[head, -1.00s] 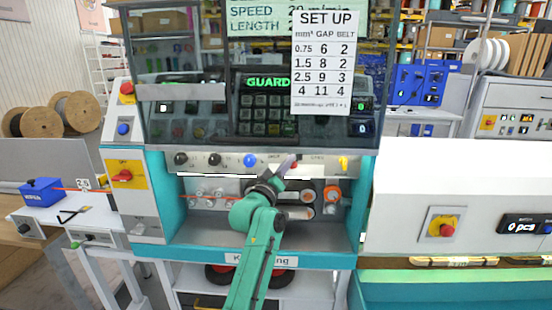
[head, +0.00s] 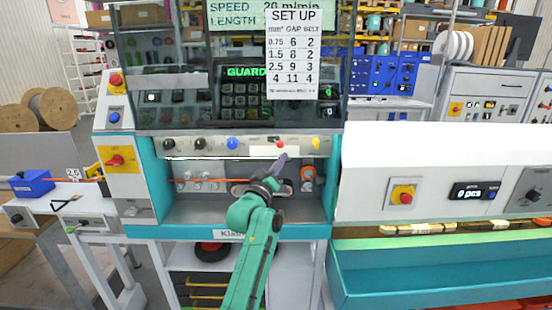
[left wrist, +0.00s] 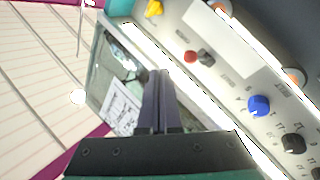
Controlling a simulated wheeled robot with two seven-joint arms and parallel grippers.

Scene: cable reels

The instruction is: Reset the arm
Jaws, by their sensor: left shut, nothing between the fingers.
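My left arm is green and reaches up from the bottom of the head view. Its left gripper (head: 279,165) is in front of the machine's open bay, just below the knob panel (head: 262,151). In the left wrist view the two dark fingers (left wrist: 160,100) lie together, shut, with nothing between them. The wrist view shows the panel's red button (left wrist: 190,57), blue knob (left wrist: 259,106) and yellow knob (left wrist: 155,8) apart from the fingers. My right gripper is not in view.
The teal machine (head: 150,185) has a guard window with a set-up sheet (head: 292,60) above the bay. A white cabinet with a red-yellow switch (head: 403,195) stands at the right. A blue box (head: 35,183) sits on the side table at the left. Cable reels (head: 58,107) stand behind.

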